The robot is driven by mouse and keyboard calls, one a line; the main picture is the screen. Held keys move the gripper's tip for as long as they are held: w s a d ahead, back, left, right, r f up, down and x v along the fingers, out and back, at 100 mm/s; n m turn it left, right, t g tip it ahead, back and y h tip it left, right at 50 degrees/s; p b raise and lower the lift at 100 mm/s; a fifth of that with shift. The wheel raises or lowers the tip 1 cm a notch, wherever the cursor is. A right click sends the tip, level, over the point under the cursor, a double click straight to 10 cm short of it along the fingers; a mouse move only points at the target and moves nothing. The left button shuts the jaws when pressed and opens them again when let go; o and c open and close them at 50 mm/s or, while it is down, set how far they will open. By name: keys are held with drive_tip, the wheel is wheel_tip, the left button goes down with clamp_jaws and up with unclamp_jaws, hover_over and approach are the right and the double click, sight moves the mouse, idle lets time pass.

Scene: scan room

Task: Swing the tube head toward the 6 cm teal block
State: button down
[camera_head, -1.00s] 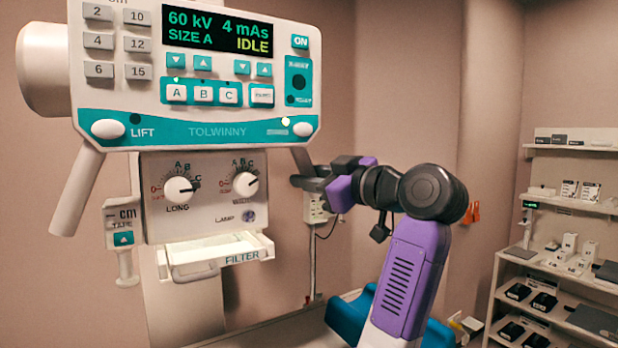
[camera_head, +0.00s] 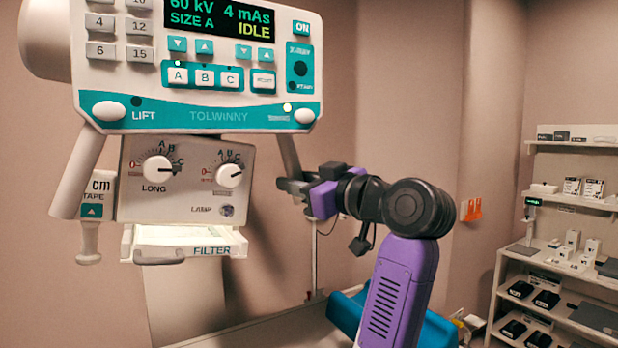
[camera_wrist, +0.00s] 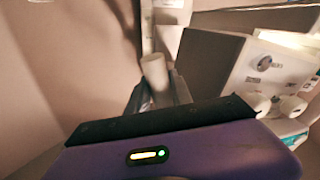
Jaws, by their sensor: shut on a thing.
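The tube head (camera_head: 205,112) fills the upper left of the head view, a white and teal panel with a dark display reading IDLE. Below it hangs the collimator box (camera_head: 195,190) with two dials and a filter tray. My gripper (camera_head: 292,187) is shut on the tube head's right handle (camera_head: 287,155), near its lower end. In the wrist view a pale handle post (camera_wrist: 155,72) stands just beyond the gripper's dark edge. A teal block (camera_head: 347,312) lies on the table, partly hidden behind my purple arm. Its size cannot be read.
The pale table (camera_head: 265,330) runs along the bottom. Shelves (camera_head: 560,265) with small boxes and dark devices stand at the right. A tape holder (camera_head: 97,195) hangs beside the collimator's left side.

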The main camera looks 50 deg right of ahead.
drive_tip(key=a+f, duration=0.1)
drive_tip(key=w+a+f+m, duration=0.1)
drive_tip(key=a, duration=0.1)
drive_tip(key=a+m+b, duration=0.1)
drive_tip(key=shift+w+a+f, duration=0.15)
drive_tip(key=shift+a+f, duration=0.05)
drive_tip(key=shift+f, duration=0.2)
drive_tip(key=c, duration=1.1)
unclamp_jaws()
drive_tip(key=shift+a, duration=0.1)
drive_tip(key=shift+c, duration=0.2)
drive_tip(key=s+b, duration=0.1)
drive_tip(key=s, duration=0.6)
drive_tip(key=shift+s+a+f, duration=0.25)
drive_tip(key=shift+s+a, duration=0.05)
drive_tip(key=shift+s, duration=0.1)
